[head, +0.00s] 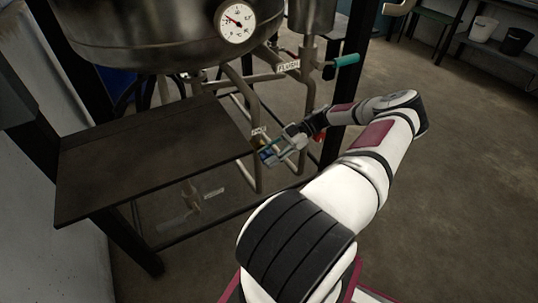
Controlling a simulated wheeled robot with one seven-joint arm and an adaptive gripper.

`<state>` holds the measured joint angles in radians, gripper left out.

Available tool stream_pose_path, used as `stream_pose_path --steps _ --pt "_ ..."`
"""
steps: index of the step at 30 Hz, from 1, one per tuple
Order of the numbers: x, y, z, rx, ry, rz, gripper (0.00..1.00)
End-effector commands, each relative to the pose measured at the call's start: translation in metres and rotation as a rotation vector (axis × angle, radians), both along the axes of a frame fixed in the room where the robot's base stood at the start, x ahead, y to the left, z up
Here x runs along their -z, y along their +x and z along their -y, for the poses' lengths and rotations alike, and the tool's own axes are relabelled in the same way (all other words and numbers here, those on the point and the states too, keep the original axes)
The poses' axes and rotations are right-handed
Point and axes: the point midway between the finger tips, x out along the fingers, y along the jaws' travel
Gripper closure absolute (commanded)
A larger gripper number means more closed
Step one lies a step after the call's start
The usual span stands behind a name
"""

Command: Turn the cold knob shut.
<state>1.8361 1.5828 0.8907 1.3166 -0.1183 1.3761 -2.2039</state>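A small blue knob (266,154), which looks like the cold knob, sits on the pipework just right of the dark shelf. A small tag (259,131) is above it; its writing is too small to read. My gripper (274,153) reaches in from the right, with its fingertips at the blue knob. The fingers partly cover the knob. I cannot tell whether they touch it or how far apart they are. The knob's turn angle is not clear.
A dark shelf (150,155) lies left of the knob. A steel vessel with a dial gauge (235,22) hangs above. A FLEIGH-like label (288,67) and teal-handled valve (347,60) are above right. A red part (320,137) is near my wrist.

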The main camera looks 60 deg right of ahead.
Motion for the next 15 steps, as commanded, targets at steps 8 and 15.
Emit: stream_pose_path --steps 8,15 --pt "-0.008 0.000 0.001 0.001 -0.001 0.001 0.60" --pt "-0.049 -0.001 0.001 0.000 -0.004 0.000 0.60"
